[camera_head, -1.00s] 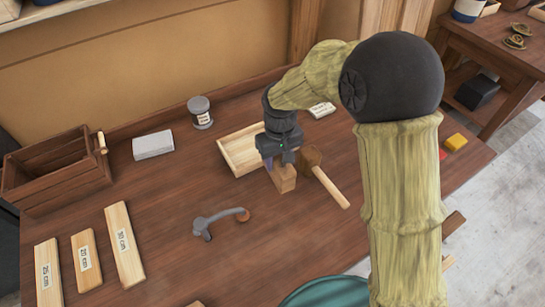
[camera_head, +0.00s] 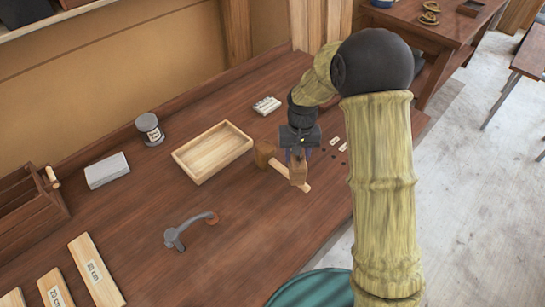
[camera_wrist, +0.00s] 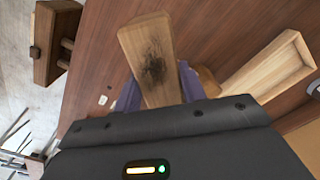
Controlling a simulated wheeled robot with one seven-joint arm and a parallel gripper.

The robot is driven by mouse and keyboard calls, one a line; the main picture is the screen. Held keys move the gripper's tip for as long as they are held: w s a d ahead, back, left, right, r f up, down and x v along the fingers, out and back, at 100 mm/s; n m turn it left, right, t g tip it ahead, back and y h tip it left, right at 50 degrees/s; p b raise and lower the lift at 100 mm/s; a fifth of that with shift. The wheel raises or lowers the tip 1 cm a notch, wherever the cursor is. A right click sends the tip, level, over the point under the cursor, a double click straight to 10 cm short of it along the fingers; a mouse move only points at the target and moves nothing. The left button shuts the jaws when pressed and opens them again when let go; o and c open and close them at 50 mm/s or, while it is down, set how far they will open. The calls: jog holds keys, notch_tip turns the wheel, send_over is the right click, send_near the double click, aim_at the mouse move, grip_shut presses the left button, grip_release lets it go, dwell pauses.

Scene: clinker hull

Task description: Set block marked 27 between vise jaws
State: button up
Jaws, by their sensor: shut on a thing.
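My gripper (camera_head: 299,156) is shut on a wooden block (camera_head: 298,173), held above the bench in front of the mallet's handle. A brown wooden fixture with a gap and round knobs (camera_wrist: 52,42), which looks like the vise, shows at the bench edge in the wrist view, apart from the block. In the head view no vise is visible; my arm covers part of the bench's right side.
A mallet (camera_head: 264,154) lies close behind the block. A pale tray (camera_head: 213,153), a grey block (camera_head: 107,171), a jar (camera_head: 149,128), a grey curved tool (camera_head: 175,238) and marked boards (camera_head: 95,270) occupy the bench.

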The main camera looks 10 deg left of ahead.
jog(key=w+d+f+m+b, duration=0.3)
jog(key=d+f+m+b, duration=0.2)
jog(key=d+f+b, duration=0.4)
jog(key=d+f, duration=0.3)
jog(key=d, duration=0.3)
jog(key=shift+f+b, duration=0.2)
jog(key=shift+b, duration=0.15)
